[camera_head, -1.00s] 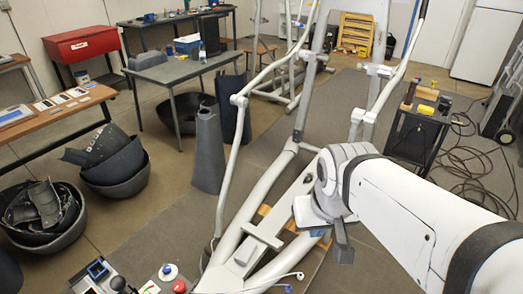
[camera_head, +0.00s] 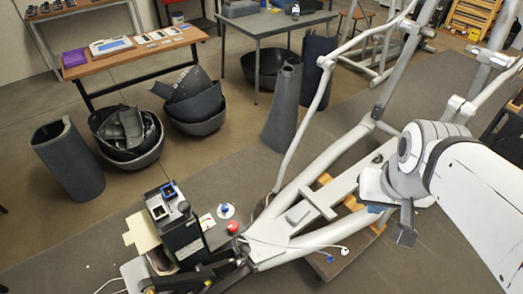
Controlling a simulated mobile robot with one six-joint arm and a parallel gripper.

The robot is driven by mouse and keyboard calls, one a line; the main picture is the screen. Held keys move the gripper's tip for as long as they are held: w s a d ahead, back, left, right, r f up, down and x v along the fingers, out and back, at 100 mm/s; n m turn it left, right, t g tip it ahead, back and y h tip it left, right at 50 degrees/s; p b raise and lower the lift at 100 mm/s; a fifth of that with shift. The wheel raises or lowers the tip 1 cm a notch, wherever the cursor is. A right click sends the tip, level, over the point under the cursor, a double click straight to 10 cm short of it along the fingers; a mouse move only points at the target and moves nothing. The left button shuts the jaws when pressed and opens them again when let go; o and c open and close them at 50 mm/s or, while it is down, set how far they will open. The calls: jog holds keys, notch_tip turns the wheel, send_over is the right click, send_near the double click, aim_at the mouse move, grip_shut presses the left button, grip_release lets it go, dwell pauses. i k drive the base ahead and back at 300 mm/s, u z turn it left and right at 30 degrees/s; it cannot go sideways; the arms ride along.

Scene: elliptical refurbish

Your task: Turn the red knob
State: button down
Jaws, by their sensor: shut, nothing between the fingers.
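A small red knob (camera_head: 233,227) sits at the front end of the grey elliptical frame (camera_head: 330,180), beside a black boxy unit (camera_head: 183,235). A white disc with a blue centre (camera_head: 226,210) lies just behind the knob. My gripper (camera_head: 404,236) hangs at the right, beside the frame's rail. It is shut and empty, pointing down, and well apart from the knob. Its fingertips are small in this view.
Thin white cables with a blue plug (camera_head: 331,259) lie right of the knob. Dark bowls (camera_head: 197,108) with scrap stand on the floor at the upper left. A wooden bench (camera_head: 135,52) and a grey table (camera_head: 262,23) stand behind. Floor at lower right is clear.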

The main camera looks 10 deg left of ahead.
aim_at(233, 227)
jog(key=z, duration=0.7)
jog(key=k, duration=0.6)
jog(key=u, duration=1.15)
jog(key=i, duration=0.5)
jog(key=z, duration=0.05)
